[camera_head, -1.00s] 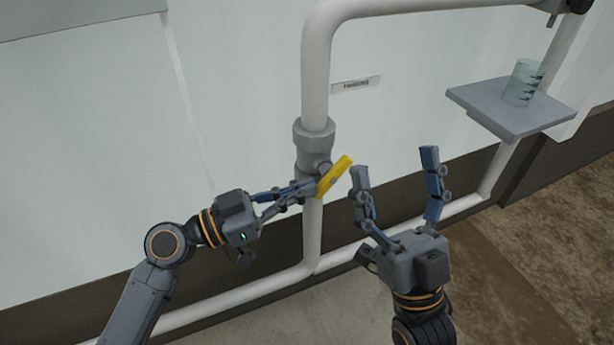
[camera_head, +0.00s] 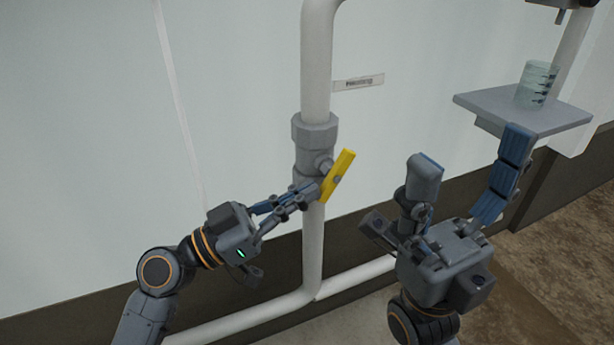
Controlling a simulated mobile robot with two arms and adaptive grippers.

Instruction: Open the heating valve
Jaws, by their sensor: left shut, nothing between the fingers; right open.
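The heating valve is a grey fitting (camera_head: 312,142) on a white vertical pipe, with a flat yellow handle (camera_head: 343,172) on its front. The handle is tilted, its upper end leaning right. My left gripper (camera_head: 314,192) is shut with nothing in it. Its fingertips are at the lower left part of the handle; I cannot tell whether they touch it. My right gripper (camera_head: 470,170) is open and empty, to the right of the handle and apart from it, its fingers pointing up.
A label (camera_head: 358,83) is on the wall right of the pipe. A grey shelf (camera_head: 490,103) at the right holds a clear beaker (camera_head: 537,85), close behind my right gripper's right finger. A white pipe (camera_head: 350,279) runs low along the wall.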

